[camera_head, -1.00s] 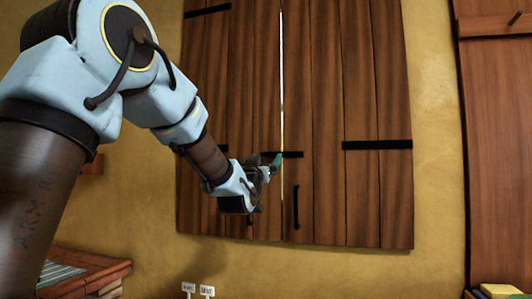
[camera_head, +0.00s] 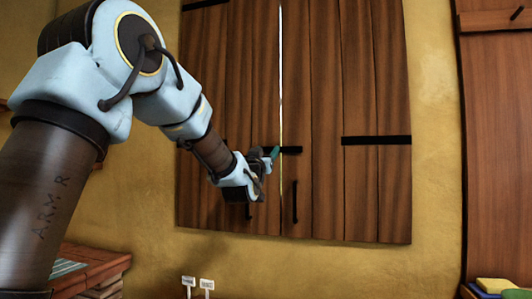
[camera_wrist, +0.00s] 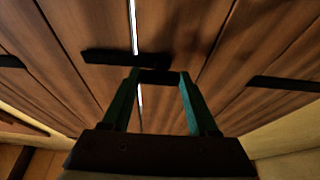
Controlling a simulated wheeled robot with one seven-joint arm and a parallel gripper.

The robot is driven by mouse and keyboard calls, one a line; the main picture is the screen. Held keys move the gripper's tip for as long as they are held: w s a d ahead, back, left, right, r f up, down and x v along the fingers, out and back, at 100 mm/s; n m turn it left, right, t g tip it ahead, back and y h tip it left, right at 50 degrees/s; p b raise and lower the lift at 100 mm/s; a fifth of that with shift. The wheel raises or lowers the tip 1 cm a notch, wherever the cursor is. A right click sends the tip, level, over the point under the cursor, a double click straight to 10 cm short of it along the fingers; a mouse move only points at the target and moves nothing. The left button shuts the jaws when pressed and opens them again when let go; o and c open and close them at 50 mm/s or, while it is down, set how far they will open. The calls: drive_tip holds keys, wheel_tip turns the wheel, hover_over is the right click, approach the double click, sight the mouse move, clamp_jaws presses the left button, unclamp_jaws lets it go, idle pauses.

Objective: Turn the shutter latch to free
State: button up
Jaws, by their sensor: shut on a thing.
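The wooden shutter (camera_head: 345,90) has two leaves with a bright gap between them. The latch (camera_head: 292,150) is a short black bar lying about level across that gap; it also shows in the wrist view (camera_wrist: 110,57). My gripper (camera_head: 273,153) is at the latch's left part in the head view and covers some of it. In the wrist view, my gripper's green fingers (camera_wrist: 157,77) are shut on a dark piece of the latch, just below the bar. How this piece joins the bar is hard to see.
Black pull handles (camera_head: 295,202) hang low on the leaves. Black hinge straps (camera_head: 376,141) cross the shutter's sides. Two small white signs (camera_head: 207,284) stand below. A brick counter (camera_head: 95,268) is at lower left, a wooden door (camera_head: 497,150) at right.

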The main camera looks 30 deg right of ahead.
clamp_jaws()
